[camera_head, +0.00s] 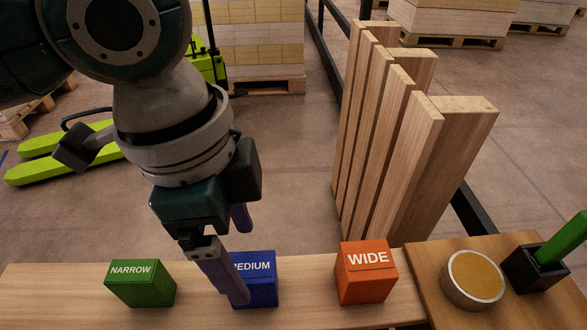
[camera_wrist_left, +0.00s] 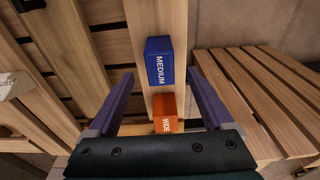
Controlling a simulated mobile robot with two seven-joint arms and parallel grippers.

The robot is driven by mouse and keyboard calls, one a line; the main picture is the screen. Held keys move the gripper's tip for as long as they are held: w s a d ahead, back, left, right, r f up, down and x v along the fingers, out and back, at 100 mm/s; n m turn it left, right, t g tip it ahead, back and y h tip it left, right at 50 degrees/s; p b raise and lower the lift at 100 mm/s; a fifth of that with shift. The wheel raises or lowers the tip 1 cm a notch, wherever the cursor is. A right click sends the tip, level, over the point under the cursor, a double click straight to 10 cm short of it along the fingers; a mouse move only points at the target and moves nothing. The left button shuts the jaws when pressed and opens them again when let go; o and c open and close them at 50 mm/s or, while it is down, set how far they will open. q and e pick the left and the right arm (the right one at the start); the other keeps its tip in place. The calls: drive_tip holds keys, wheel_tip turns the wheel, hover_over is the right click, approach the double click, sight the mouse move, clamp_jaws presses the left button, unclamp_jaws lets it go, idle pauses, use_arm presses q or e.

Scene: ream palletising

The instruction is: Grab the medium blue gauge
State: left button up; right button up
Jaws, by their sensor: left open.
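The medium blue gauge (camera_head: 264,284) is a blue block labelled MEDIUM, standing on the wooden shelf between a green and an orange block. My left gripper (camera_head: 241,265) is open above and in front of it, and one purple finger hides part of its left side and label. In the left wrist view the blue gauge (camera_wrist_left: 158,62) shows beyond the open gripper (camera_wrist_left: 160,76), roughly centred between the two fingertips. I see no contact on the gauge there. My right gripper is in neither view.
The green NARROW block (camera_head: 138,284) stands to the left and the orange WIDE block (camera_head: 365,273) to the right on the shelf (camera_head: 60,290). A round tin (camera_head: 472,279) and a dark holder (camera_head: 533,270) are further right. Upright wooden boards (camera_head: 400,150) stand behind.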

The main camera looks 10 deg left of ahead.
sight(255, 280)
use_arm(q)
wheel_tip(255, 280, down, 2)
drive_tip(key=shift+s+f+b, duration=0.1)
drive_tip(key=shift+f+b, duration=0.1)
drive_tip(key=shift+b, duration=0.1)
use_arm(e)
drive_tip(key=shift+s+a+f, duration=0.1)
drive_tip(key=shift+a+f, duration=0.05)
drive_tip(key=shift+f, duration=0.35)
use_arm(q)
drive_tip(key=f, duration=0.1)
drive_tip(key=f+b, duration=0.1)
drive_tip(key=f, duration=0.1)
drive_tip(key=d+f+b, duration=0.1)
drive_tip(key=f, duration=0.1)
drive_tip(key=shift+w+f, duration=0.15)
drive_tip(key=shift+w, duration=0.1)
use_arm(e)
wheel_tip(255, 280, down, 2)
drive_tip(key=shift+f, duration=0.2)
use_arm(q)
clamp_jaws()
